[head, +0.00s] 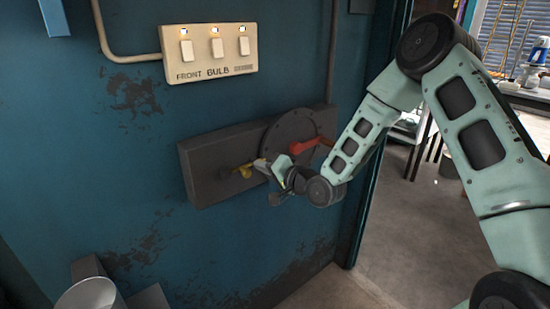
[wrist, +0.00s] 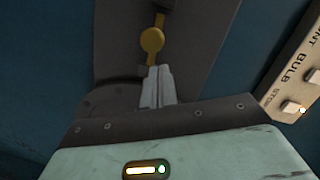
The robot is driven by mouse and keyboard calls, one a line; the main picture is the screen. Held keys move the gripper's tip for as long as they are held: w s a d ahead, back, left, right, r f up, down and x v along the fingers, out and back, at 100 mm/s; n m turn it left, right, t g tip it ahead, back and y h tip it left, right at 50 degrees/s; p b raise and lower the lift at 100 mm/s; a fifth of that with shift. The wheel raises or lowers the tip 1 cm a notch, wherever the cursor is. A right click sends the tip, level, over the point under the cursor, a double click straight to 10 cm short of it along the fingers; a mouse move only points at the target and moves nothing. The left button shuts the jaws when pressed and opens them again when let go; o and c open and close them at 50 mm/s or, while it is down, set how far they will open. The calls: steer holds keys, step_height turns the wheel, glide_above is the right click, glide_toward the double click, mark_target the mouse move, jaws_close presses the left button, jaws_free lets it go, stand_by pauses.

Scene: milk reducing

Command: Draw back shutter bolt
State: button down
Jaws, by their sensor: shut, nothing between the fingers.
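A yellow bolt with a round knob (head: 245,170) sits on a dark grey housing (head: 215,185) on the blue wall. In the wrist view its knob (wrist: 152,40) is just beyond my fingertips. My gripper (head: 261,164) is at the right end of the bolt in the head view. In the wrist view my pale fingers (wrist: 157,73) are pressed together, shut and empty. They look very close to the bolt; I cannot tell whether they touch it. My wrist hides part of the housing.
A red lever (head: 310,145) on a round dark plate (head: 290,127) is right beside my wrist. A cream switch panel (head: 210,55) with three switches is above the housing. A pale cylinder (head: 90,294) is at lower left. A doorway opens at right.

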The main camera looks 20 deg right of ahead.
mark_target(245, 176)
steer(key=shift+s+a+f, duration=0.15)
steer(key=shift+a+f, duration=0.1)
steer(key=shift+a, duration=0.2)
steer(key=a+b, duration=0.1)
steer(key=a, duration=0.1)
steer(key=s+a+b, duration=0.1)
steer(key=a, duration=0.1)
steer(key=shift+s+f, duration=0.15)
steer(key=shift+f, duration=0.05)
steer(key=shift+s+a+r, duration=0.15)
steer(key=shift+a+r, duration=0.05)
steer(key=shift+a, duration=0.2)
